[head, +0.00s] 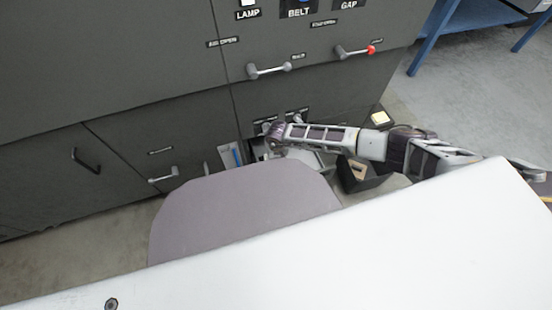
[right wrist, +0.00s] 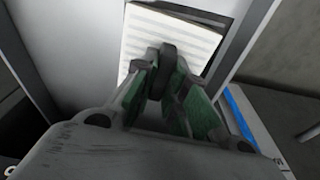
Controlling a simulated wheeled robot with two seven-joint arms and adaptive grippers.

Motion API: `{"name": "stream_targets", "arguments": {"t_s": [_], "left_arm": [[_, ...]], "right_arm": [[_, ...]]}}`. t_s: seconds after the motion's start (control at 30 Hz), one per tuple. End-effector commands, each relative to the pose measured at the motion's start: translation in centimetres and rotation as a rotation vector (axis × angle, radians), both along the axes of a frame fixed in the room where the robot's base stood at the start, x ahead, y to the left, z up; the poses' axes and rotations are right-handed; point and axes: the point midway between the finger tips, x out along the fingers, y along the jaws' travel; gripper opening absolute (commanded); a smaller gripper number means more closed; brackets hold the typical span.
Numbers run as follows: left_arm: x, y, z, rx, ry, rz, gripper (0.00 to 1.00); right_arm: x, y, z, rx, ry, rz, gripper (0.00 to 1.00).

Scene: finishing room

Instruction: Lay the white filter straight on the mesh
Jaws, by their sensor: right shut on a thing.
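In the right wrist view the white filter (right wrist: 165,38), a pale panel with fine lines across it, lies between light grey walls. My right gripper (right wrist: 166,62) has green-lined fingers, shut on a dark tab at the filter's near edge. The fingers hide that edge. A dark strip (right wrist: 226,22) shows along the filter's far and right sides; I cannot tell whether it is the mesh, or whether the filter touches it. In the head view my right gripper (head: 278,134) is at the low opening of the dark cabinet, and the filter is hard to make out there.
The grey cabinet (head: 120,60) has levers (head: 268,70) above the opening. A blue strip (right wrist: 238,112) runs right of the gripper in the wrist view. A black box (head: 362,178) stands on the floor under my right arm. Open floor (head: 480,90) lies at the right.

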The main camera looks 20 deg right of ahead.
Motion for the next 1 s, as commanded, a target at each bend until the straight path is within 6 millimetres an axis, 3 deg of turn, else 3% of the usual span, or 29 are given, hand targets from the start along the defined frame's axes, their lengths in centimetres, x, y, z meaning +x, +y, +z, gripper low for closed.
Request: {"name": "stream_targets", "arguments": {"t_s": [0.27,0.3,0.5,1.0], "left_arm": [[0.52,-0.01,-0.06,0.000,-0.010,0.000,0.78],[0.64,0.00,0.02,0.000,-0.012,0.000,0.78],[1.03,0.00,0.28,0.000,-0.019,0.000,0.78],[0.41,-0.06,-0.01,-0.002,-0.009,0.000,0.78]], "right_arm": [[0.02,0.02,-0.36,0.000,0.000,0.000,0.00],[0.02,0.02,-0.35,0.000,0.000,0.000,0.16],[0.01,0.02,-0.33,0.000,0.000,0.000,0.39],[-0.03,0.05,0.12,0.001,0.000,0.000,0.39]]}}
